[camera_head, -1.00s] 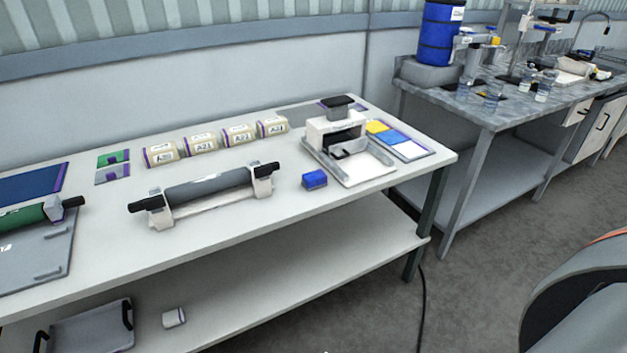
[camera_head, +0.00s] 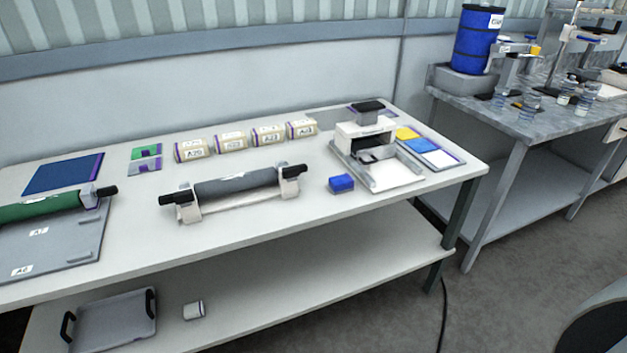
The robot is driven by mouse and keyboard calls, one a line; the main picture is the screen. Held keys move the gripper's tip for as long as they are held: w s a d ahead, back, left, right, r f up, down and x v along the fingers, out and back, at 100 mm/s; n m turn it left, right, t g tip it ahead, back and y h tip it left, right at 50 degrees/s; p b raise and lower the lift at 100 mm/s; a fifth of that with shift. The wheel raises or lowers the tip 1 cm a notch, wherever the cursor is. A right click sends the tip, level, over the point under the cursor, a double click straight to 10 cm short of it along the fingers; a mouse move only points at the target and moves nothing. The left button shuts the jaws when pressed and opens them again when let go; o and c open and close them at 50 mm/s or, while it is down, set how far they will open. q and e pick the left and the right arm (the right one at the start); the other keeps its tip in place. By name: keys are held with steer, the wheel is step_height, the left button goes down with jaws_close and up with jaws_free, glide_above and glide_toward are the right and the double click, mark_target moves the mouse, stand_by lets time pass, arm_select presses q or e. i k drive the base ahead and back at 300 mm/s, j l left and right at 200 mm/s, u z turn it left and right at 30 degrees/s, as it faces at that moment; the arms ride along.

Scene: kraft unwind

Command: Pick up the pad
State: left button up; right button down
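Which thing the task calls the pad, I cannot tell for sure. A small blue block (camera_head: 341,183) sits on the white table (camera_head: 262,228), in front of a white press-like device (camera_head: 366,140). A flat blue sheet or mat (camera_head: 63,174) lies at the table's back left. A flat tray with yellow, blue and white squares (camera_head: 436,158) lies to the right of the device. Neither of my grippers is in view.
A grey roller on a stand (camera_head: 236,186) is mid-table. Several labelled rolls (camera_head: 230,138) line up behind it. A green roller (camera_head: 38,205) lies on a grey board at left. The lower shelf (camera_head: 255,272) holds a handled tray (camera_head: 112,322) and a small white cylinder (camera_head: 194,310).

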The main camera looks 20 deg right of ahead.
mark_target(344, 183)
steer(key=l+u, duration=0.4)
steer(key=l, duration=0.45)
steer(key=k+l+u, duration=0.1)
steer(key=l+u, duration=0.25)
steer(key=l, duration=0.45)
